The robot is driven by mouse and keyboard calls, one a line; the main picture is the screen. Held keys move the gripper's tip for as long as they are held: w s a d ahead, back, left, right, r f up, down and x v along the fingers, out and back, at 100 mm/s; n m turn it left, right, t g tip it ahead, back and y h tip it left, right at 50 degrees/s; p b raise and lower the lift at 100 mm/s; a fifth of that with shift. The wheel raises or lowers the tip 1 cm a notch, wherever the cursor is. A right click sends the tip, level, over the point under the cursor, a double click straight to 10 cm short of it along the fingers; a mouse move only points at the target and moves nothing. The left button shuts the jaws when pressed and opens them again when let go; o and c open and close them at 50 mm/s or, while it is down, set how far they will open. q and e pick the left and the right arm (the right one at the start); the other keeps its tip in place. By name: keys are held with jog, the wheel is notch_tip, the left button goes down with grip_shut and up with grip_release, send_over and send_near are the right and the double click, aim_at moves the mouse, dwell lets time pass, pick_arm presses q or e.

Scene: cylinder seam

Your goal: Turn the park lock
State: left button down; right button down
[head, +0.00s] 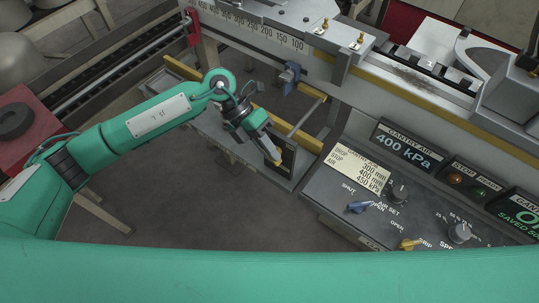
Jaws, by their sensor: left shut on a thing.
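My left arm reaches in from the left. Its gripper (268,146) is at a dark upright plate (288,157) below the machine's rail, shut on a small yellow handle (277,162) that shows at the fingertips. This handle seems to be the park lock; no label shows on it and the fingers hide most of it. How far it is turned I cannot tell. My right gripper is not in view.
A control panel (340,226) with a blue lever (359,207), a yellow lever (409,244) and knobs stands right of the gripper. Its gantry air display (407,147) reads 400 kPa. A blue clamp-like part (290,77) hangs above. A red stand (32,140) is at left.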

pick_arm(q)
jog(key=shift+g+h+b, duration=0.3)
jog(key=shift+h, duration=0.1)
jog(key=c, duration=1.5)
grip_release()
jog(key=shift+a, duration=0.1)
